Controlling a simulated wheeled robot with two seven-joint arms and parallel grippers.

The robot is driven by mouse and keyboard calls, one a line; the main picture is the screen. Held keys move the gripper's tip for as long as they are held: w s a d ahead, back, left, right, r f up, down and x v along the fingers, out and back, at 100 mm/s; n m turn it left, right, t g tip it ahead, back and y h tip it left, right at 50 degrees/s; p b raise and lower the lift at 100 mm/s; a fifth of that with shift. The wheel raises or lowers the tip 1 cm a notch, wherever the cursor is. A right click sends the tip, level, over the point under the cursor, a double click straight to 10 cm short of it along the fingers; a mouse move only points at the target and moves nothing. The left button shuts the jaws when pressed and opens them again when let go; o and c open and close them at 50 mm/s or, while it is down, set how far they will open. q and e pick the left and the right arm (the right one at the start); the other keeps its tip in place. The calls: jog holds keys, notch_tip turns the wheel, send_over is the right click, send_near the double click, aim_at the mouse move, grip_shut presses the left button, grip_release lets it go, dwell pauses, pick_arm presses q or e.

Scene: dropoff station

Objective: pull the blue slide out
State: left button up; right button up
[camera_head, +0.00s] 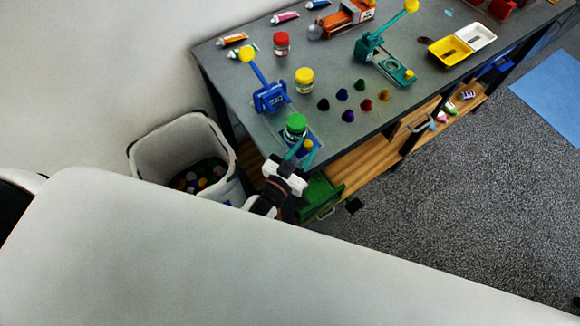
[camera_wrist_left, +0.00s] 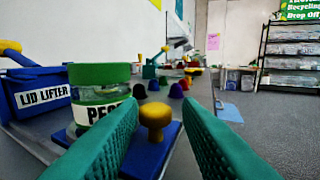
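The blue slide (camera_wrist_left: 152,158) is a flat blue plate with a yellow knob (camera_wrist_left: 156,116) at its near end. A jar with a green lid (camera_wrist_left: 98,98) stands on it, in front of the blue lid lifter (camera_wrist_left: 38,92). In the head view the green-lidded jar (camera_head: 296,125) and yellow knob (camera_head: 309,144) show at the table's near end, by the blue lifter (camera_head: 270,97). My left gripper (camera_wrist_left: 160,103) is open, with its teal fingers on either side of the knob and a gap visible on both sides. My right gripper is not in view.
A white bin (camera_head: 180,140) with several items inside stands left of the table. A green drawer (camera_head: 320,195) is below the table's near end. Colored cones, a red-lidded jar (camera_head: 281,43), a yellow-lidded jar (camera_head: 304,80) and a teal press (camera_head: 382,60) stand farther back.

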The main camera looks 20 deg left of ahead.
pick_arm(q)
jog(key=b+v, duration=0.2)
jog(key=v, duration=0.7)
jog(key=shift+s, duration=0.3)
jog(key=shift+a+f, duration=0.1)
